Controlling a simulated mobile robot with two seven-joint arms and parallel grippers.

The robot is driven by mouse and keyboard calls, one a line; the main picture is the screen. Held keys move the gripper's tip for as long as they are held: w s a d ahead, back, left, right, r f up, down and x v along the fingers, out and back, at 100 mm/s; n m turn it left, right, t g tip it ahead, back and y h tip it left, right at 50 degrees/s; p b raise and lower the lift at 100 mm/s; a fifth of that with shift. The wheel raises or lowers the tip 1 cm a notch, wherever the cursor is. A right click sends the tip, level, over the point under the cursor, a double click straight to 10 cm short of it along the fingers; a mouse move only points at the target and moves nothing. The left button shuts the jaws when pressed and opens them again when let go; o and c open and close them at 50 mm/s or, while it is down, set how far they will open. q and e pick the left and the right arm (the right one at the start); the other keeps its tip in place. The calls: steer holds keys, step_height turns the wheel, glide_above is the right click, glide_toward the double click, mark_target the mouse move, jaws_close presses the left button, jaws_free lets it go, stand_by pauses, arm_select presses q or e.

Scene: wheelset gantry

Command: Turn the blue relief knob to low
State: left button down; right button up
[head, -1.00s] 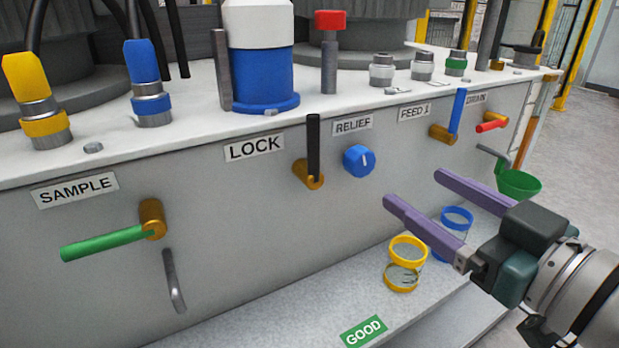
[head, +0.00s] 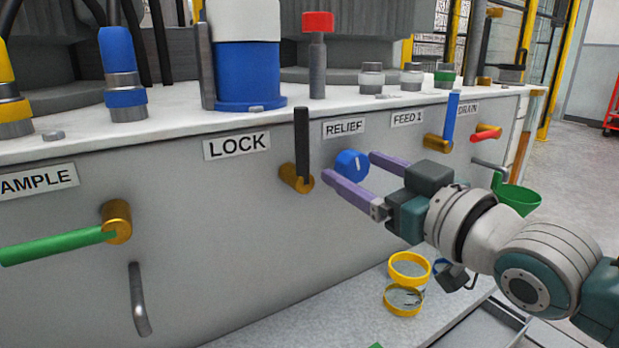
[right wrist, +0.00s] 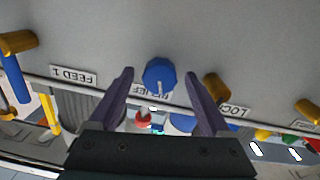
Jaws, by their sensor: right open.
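The blue relief knob (head: 352,165) sits on the grey front panel below the RELIEF label (head: 344,128). A white pointer line shows on its face, standing close to upright in the head view. In the right wrist view, the knob (right wrist: 159,75) lies ahead of and between my two purple fingers. My right gripper (head: 348,174) is open, with its fingertips close to the knob on either side. I cannot tell whether either finger touches it. My left gripper is not in view.
The black LOCK lever (head: 302,142) on its brass valve stands just left of the knob. The blue FEED 1 lever (head: 453,118) stands to the right, with the red drain handle (head: 486,134) beyond.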

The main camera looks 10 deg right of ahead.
steer(key=shift+c, duration=0.3)
jaws_close()
stand_by(0.5)
